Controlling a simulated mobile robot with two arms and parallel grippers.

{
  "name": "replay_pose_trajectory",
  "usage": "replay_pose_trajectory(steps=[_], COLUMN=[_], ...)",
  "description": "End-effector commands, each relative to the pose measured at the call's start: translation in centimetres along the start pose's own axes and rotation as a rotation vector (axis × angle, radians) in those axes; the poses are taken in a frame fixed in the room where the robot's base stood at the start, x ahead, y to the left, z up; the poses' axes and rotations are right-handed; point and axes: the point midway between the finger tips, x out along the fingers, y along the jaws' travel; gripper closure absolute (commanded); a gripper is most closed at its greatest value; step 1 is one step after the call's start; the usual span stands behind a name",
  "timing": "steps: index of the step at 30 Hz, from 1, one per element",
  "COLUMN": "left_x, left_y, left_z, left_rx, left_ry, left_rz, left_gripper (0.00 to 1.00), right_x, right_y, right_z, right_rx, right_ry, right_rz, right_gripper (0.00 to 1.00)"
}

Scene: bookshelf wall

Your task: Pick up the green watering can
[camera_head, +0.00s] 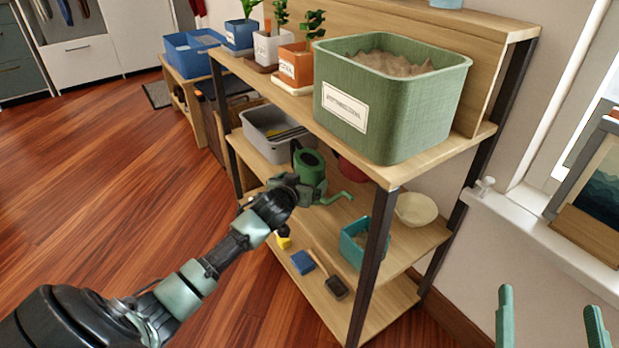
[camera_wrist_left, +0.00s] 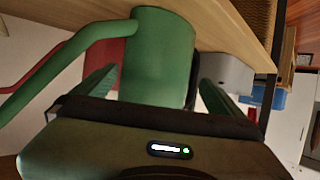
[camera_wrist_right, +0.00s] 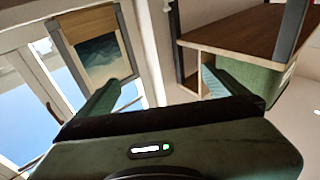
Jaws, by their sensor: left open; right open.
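The green watering can (camera_head: 311,167) stands on the middle shelf of the wooden rack, with its thin spout reaching right. My left gripper (camera_head: 297,189) is in front of the can, partly covering it in the head view. In the left wrist view the can's green body (camera_wrist_left: 160,58) fills the space between the two open fingers, and its spout runs off to the left. I cannot tell whether the fingers touch it. My right gripper (camera_head: 551,305) is open and empty at the lower right, away from the rack.
A large green planter box (camera_head: 390,97) stands on the top shelf above the can. A grey bin (camera_head: 275,133) is left of the can, a red object (camera_head: 352,166) behind it. A teal box (camera_head: 355,243) and cream bowl (camera_head: 416,210) are to the right. A dark rack post (camera_head: 371,262) is near.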

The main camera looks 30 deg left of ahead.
Motion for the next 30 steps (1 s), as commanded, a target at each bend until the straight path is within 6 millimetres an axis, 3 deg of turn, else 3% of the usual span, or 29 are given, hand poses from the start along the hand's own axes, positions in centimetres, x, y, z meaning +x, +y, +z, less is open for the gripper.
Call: replay_pose_trajectory(steps=[13, 18, 25, 30], left_x=[4.0, 4.5, 4.5, 4.5], left_y=[0.1, 0.1, 0.1, 0.1], left_z=[0.1, 0.0, 0.0, 0.0], left_rx=[0.001, 0.0, 0.001, 0.001], left_ry=[0.001, 0.0, 0.0, 0.0], left_rz=[0.0, 0.0, 0.0, 0.0], left_gripper=[0.0, 0.0, 0.0, 0.47], right_x=[-1.9, -2.5, -2.6, -2.6], right_y=[-1.1, -1.2, -1.2, -1.2], right_z=[-8.4, -9.6, -9.8, -9.7], right_rx=[0.018, 0.02, 0.021, 0.021], right_ry=[0.477, 0.546, 0.55, 0.549], right_rz=[-0.024, -0.026, -0.026, -0.026], right_gripper=[0.0, 0.0, 0.0, 0.0])
